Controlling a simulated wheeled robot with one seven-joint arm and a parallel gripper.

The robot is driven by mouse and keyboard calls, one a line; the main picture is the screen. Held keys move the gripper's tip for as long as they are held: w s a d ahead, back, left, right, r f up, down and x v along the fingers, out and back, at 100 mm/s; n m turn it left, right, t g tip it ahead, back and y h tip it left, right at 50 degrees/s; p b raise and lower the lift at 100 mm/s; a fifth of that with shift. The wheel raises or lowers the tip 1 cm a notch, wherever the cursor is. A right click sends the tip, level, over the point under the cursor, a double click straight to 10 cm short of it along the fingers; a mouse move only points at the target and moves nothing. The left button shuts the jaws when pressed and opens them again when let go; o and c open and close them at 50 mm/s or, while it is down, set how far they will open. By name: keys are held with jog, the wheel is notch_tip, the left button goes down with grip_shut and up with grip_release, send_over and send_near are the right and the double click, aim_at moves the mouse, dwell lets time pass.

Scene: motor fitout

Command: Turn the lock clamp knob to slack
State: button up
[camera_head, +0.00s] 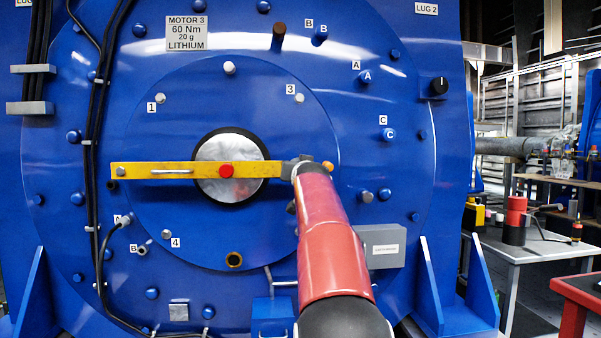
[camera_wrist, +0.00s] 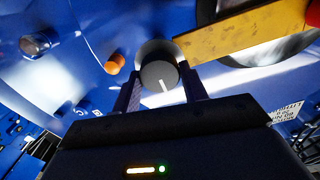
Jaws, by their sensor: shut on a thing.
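The lock clamp knob (camera_wrist: 158,76) is a round grey knob with a white pointer line at the end of the yellow bar. In the wrist view its line points down, slightly right. My gripper (camera_wrist: 162,82) has one finger on each side of the knob and is shut on it. In the head view my gripper (camera_head: 297,166) is at the right end of the yellow bar (camera_head: 140,170) and hides the knob there. The bar lies level across the round metal hub (camera_head: 237,153) and carries a red button (camera_head: 226,171).
An orange-capped peg (camera_head: 328,165) sticks out just right of my gripper; it also shows in the wrist view (camera_wrist: 115,63). Bolts and pegs stud the blue motor face (camera_head: 200,80). A separate black knob (camera_head: 438,86) is at upper right. Black cables (camera_head: 96,100) run down the left.

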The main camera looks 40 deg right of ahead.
jog(key=shift+f, duration=0.15)
jog(key=o, duration=1)
jog(key=b+v, duration=0.2)
jog(key=v, duration=0.5)
jog(key=shift+s+a, duration=0.2)
jog(key=shift+s, duration=0.15)
